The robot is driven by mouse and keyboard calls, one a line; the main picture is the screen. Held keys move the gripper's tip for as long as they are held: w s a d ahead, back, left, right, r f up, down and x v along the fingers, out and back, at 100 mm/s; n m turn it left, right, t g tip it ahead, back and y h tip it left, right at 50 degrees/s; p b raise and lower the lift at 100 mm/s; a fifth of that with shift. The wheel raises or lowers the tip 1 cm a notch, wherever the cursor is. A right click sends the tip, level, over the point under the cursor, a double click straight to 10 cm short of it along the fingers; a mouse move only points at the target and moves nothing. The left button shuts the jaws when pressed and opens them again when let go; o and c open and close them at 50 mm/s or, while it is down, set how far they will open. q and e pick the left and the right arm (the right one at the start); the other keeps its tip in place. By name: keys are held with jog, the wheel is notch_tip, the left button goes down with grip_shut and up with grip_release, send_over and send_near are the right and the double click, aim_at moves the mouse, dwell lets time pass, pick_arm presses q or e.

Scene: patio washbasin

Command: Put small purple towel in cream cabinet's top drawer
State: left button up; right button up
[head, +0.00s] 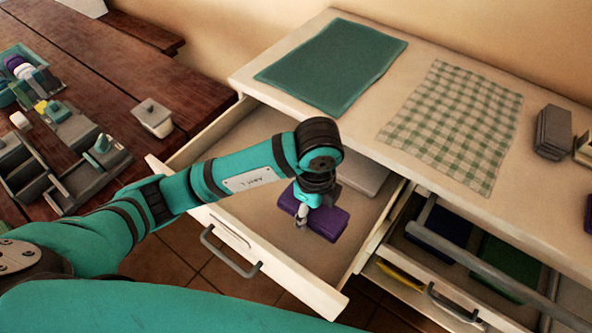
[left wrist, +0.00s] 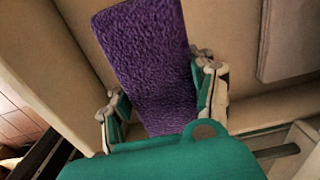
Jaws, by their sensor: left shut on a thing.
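The small purple towel (head: 328,224) is a folded, fuzzy block. My left gripper (head: 302,214) is shut on it, with the fingers on either side, as the left wrist view shows on the towel (left wrist: 145,45) and gripper (left wrist: 160,103). The cream cabinet (head: 345,108) has its top left drawer (head: 262,243) pulled out. The towel is over or within this open drawer; I cannot tell whether it touches the drawer floor (left wrist: 247,98). My arm hides part of the drawer inside. My right gripper is not in view.
A pale grey flat item (head: 362,178) lies at the drawer's back right. Another open drawer (head: 440,300) at right holds dark blue and green cloths. A teal mat (head: 335,62) and checked cloth (head: 455,120) lie on top. A wooden table (head: 95,60) with trays stands left.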

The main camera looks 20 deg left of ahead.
pick_arm(q)
jog(key=w+a, duration=0.2)
jog(key=w, duration=0.2)
jog(key=w+a+f, duration=0.1)
jog(key=w+a, duration=0.1)
jog(key=w, duration=0.3)
jog(key=w+a+p, duration=0.1)
jog(key=w+a, duration=0.2)
jog(key=w, duration=0.1)
jog(key=shift+w+a+f, duration=0.1)
jog(key=shift+w+f, duration=0.05)
jog(key=shift+f, duration=0.05)
jog(key=f, duration=0.3)
jog(key=shift+w+a+p, duration=0.1)
jog(key=shift+w+p, duration=0.15)
jog(key=shift+p, duration=0.1)
jog(key=shift+f, duration=0.3)
jog(key=shift+f, duration=0.1)
jog(key=o, duration=1.2)
jog(key=shift+c, duration=0.2)
jog(key=shift+r, duration=0.25)
notch_tip(320, 180, up, 12)
jog(key=shift+b, duration=0.4)
jog(key=shift+f, duration=0.15)
